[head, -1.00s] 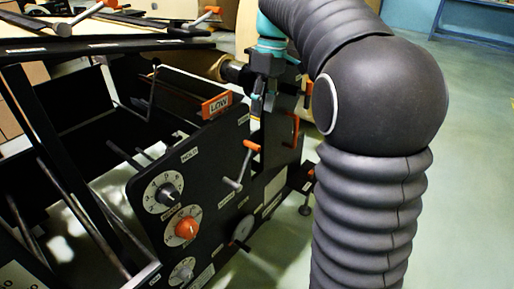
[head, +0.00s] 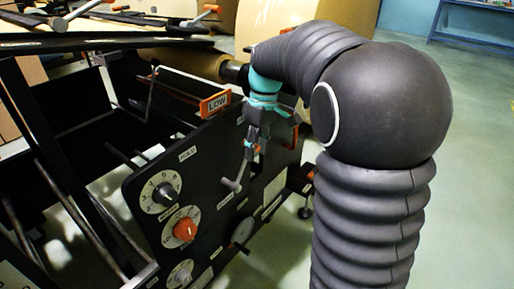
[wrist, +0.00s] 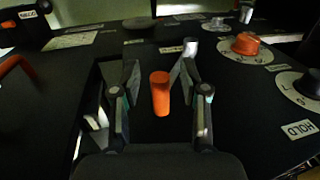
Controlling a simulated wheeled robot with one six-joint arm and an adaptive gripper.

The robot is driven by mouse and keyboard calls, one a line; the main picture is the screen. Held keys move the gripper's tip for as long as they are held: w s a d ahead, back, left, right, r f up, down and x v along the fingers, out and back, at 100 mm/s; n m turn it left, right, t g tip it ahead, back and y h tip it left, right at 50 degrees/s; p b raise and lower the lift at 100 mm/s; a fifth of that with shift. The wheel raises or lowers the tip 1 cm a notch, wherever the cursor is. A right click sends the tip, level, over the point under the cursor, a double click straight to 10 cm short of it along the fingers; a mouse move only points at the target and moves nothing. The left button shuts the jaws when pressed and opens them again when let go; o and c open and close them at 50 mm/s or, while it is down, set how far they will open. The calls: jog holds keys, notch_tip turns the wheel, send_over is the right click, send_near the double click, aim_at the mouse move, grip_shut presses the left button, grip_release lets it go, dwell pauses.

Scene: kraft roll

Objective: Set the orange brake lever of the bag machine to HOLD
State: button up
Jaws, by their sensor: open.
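The orange brake lever handle (wrist: 160,94) stands between the two open fingers of my gripper (wrist: 157,88) in the wrist view. The fingers are on either side of it, and I see no clear contact. In the head view my gripper (head: 251,140) is at the black side panel and hides most of the handle; the lever's grey arm (head: 237,176) shows below it. A HOLD label (head: 187,153) is on the panel left of the lever, and in the wrist view the HOLD label (wrist: 299,130) is at the lower right. A label beneath the lever is unreadable.
An orange dial (head: 185,229) and a black-knobbed dial (head: 165,194) are on the panel left of the lever. An orange-framed LOW sign (head: 215,104) stands on the panel's top edge. Another orange handle (wrist: 14,66) is at the left in the wrist view. Open floor lies right.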

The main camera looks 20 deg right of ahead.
grip_shut()
jog(key=shift+a, duration=0.1)
jog(key=s+a+t+h+b, duration=0.7)
jog(key=s+a+h+b, duration=0.1)
jog(key=a+h+b, duration=0.2)
jog(key=shift+a+b, duration=0.35)
jog(key=shift+a, duration=0.3)
dwell(0.4)
jog(key=shift+s+f, duration=0.1)
grip_release()
